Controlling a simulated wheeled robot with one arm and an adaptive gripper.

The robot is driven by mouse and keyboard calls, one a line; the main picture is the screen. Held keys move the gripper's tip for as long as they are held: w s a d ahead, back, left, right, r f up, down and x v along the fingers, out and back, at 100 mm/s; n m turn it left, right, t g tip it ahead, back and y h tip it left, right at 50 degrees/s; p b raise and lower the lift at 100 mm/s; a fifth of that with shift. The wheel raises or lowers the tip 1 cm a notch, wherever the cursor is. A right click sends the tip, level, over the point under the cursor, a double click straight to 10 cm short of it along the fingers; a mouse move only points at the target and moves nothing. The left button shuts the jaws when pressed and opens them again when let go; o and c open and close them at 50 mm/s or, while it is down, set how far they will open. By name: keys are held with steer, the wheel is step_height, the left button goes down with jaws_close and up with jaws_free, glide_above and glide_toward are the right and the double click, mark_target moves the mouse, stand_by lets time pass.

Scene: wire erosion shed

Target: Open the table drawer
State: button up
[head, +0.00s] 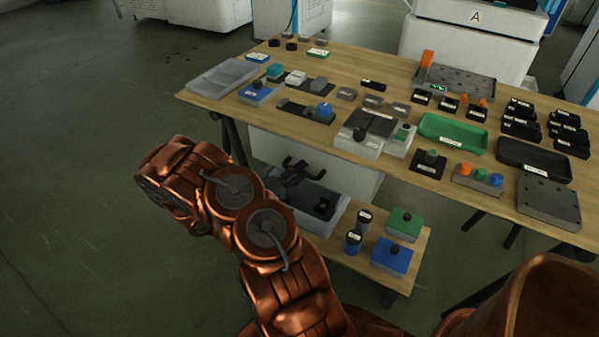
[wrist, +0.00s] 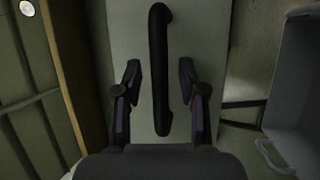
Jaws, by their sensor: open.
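The drawer front (wrist: 208,22) is a pale grey panel filling the middle of the wrist view. Its black bar handle (wrist: 160,35) runs up and down the picture. My gripper (wrist: 160,72) is open, with one dark finger on each side of the handle. A gap shows between the handle and each finger. In the head view the pale drawer unit (head: 345,182) sits under the wooden table (head: 215,112). My arm and a dark shape, probably my gripper, hide part of it. I cannot tell from there how the drawer stands.
The table edge (wrist: 72,80) runs along the left of the wrist view. A grey bin (wrist: 300,90) is at the right; it also shows on the lower shelf (head: 405,283). Several trays, boxes and parts cover the tabletop. The floor at the left is clear.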

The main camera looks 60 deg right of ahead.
steer(key=shift+c, duration=0.3)
jaws_close()
stand_by(0.3)
